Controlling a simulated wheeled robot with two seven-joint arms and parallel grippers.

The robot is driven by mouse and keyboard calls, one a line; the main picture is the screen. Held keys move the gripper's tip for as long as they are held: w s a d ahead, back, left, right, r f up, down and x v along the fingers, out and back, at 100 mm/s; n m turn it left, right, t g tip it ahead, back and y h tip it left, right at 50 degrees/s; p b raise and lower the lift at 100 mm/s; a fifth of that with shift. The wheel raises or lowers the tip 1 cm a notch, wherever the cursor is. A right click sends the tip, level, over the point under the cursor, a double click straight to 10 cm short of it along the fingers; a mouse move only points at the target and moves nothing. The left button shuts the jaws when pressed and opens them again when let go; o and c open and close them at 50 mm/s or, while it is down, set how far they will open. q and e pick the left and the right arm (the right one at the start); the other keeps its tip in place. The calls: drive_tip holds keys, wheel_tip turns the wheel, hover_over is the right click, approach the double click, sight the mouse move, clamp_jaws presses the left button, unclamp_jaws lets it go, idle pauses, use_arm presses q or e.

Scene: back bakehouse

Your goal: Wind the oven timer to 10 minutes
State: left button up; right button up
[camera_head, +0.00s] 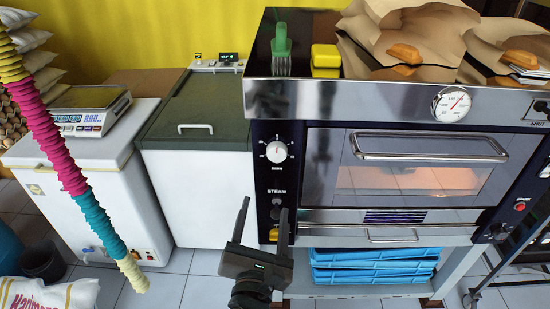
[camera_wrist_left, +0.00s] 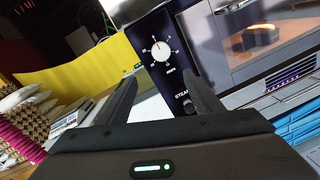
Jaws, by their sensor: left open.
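The oven timer is a round white knob (camera_head: 277,151) with marks around it on the dark panel at the oven's left. It also shows in the left wrist view (camera_wrist_left: 160,50), upper middle. A small red mark seems to point roughly upward; the numbers are too small to read. My left gripper (camera_head: 264,209) is open and empty, below the timer and apart from it, in front of the lower panel. In the left wrist view its two fingers (camera_wrist_left: 160,84) stand apart, with the timer above and between them. My right gripper is not in view.
A steam knob (camera_head: 276,201) sits below the timer. The oven door (camera_head: 425,170) has a long handle. Blue trays (camera_head: 370,268) are underneath. A white chest (camera_head: 200,185) stands left.

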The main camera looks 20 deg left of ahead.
use_arm(q)
drive_tip(key=shift+s+d+r+n, duration=0.2)
drive_tip(key=shift+s+r+n, duration=0.1)
drive_tip(key=shift+r, duration=0.25)
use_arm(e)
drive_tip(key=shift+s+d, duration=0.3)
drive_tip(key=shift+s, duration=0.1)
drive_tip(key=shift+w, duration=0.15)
use_arm(q)
drive_tip(key=shift+w, duration=0.15)
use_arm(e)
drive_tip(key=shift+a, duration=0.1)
use_arm(q)
drive_tip(key=p, duration=0.5)
approach(276, 156)
drive_tip(key=x, duration=0.6)
drive_tip(key=shift+w, duration=0.1)
drive_tip(key=shift+x, duration=0.75)
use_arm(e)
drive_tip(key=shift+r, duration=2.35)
use_arm(q)
drive_tip(key=shift+f, duration=0.1)
drive_tip(key=c, duration=1.1)
